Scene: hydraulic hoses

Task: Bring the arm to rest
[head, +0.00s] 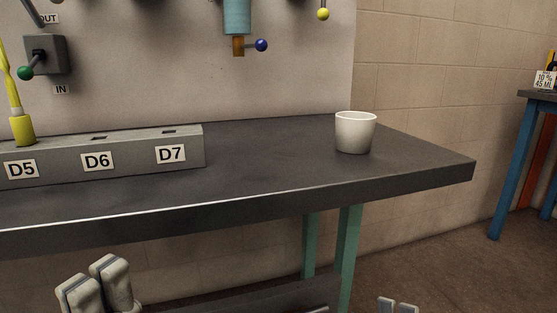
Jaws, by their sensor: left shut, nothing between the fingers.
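My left gripper (96,286) is at the bottom left of the head view, in front of and below the bench's front edge. Its two pale fingers are together and hold nothing. The rest of that arm is out of view. Two pale fingertips of my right gripper (398,304) just show at the bottom edge, right of the bench legs. Most of that gripper is cut off, and I cannot tell whether it is open or shut.
The dark bench (270,165) holds a grey block (130,155) labelled D5, D6, D7, with a yellow fitting (22,130) at D5. A white cup (355,133) stands near the right end. Valves hang on the back panel. A blue-legged table (510,170) stands far right.

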